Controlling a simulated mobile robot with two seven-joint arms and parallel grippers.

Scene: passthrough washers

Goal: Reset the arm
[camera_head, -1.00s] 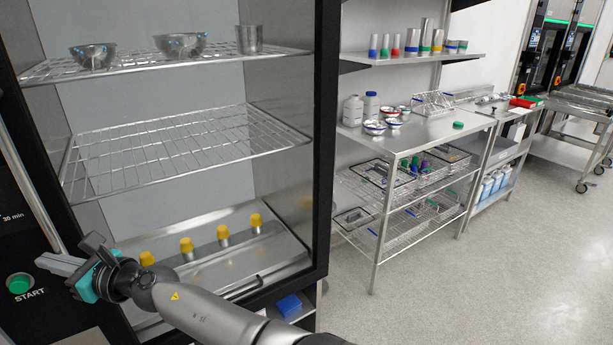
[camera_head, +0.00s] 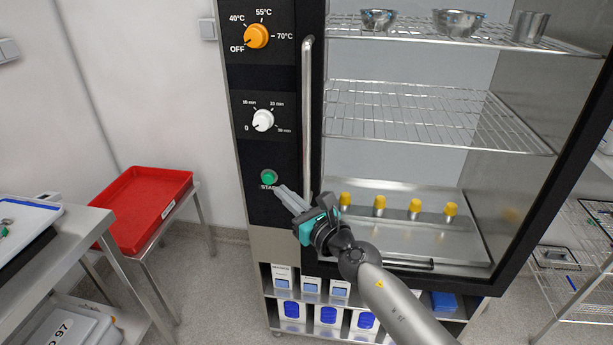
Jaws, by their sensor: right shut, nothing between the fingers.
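My right gripper (camera_head: 286,196) is shut and empty. Its fingertips are just below and to the right of the green START button (camera_head: 269,177) on the black front panel of the cabinet; I cannot tell whether they touch the panel. My right arm reaches in from the lower right. The cabinet's vertical handle bar (camera_head: 307,120) stands just right of the panel, close to the gripper. My left gripper is not in view.
The cabinet holds wire shelves (camera_head: 430,115) with metal bowls (camera_head: 458,22) on top and several yellow-capped items (camera_head: 379,205) on its floor. Boxes (camera_head: 328,313) fill the shelf below. A red tray (camera_head: 142,208) and a metal table (camera_head: 60,245) stand left. Grey floor lies between.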

